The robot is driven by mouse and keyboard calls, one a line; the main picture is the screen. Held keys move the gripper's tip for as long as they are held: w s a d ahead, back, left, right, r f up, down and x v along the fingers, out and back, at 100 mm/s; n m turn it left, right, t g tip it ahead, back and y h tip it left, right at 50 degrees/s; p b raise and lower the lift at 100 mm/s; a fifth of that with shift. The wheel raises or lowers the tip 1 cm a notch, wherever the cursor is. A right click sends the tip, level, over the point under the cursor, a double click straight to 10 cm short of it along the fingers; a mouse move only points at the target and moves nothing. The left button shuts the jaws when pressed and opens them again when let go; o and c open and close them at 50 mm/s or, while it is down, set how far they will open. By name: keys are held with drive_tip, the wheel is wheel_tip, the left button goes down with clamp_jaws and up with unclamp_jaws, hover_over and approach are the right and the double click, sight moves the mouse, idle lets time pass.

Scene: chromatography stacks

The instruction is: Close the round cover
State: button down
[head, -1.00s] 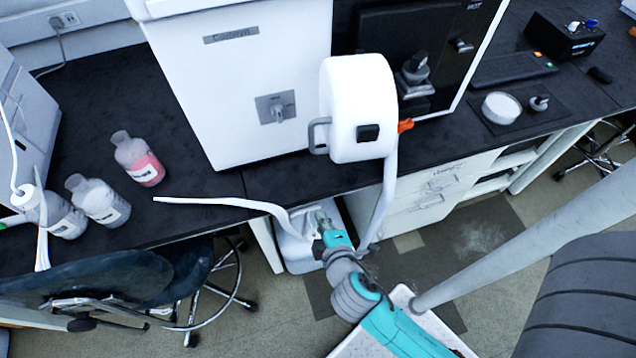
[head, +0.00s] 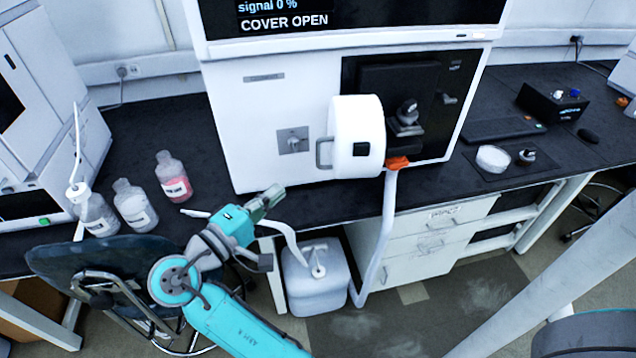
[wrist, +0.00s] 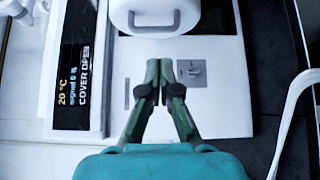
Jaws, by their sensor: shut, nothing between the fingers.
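The round cover (head: 352,137) is a white drum-like lid on the front of the white instrument (head: 262,110). It stands swung out from the front, with a grey loop handle (head: 323,153) on its left side and a dark square on its face. The instrument's screen (head: 290,12) reads "COVER OPEN". In the wrist view, the cover (wrist: 155,8) shows at the top with its handle (wrist: 154,27) just beyond my fingertips. My gripper (head: 272,194) is shut and empty, below and left of the cover, apart from it. It also shows in the wrist view (wrist: 159,66).
A grey knob plate (head: 293,141) is on the front panel left of the cover. Bottles (head: 132,205) stand on the dark bench at left. A white hose (head: 388,225) hangs below the cover beside a jug (head: 314,280). A chair (head: 105,285) stands front left.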

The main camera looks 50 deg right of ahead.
drive_tip(key=a+r, duration=0.1)
approach(334, 156)
drive_tip(key=w+d, duration=0.2)
drive_tip(key=d, duration=0.1)
drive_tip(key=shift+s+d+m+g, duration=0.4)
drive_tip(key=shift+s+d, duration=0.25)
drive_tip(key=shift+d, duration=0.15)
drive_tip(key=shift+s+d, duration=0.4)
drive_tip(key=shift+d, duration=0.1)
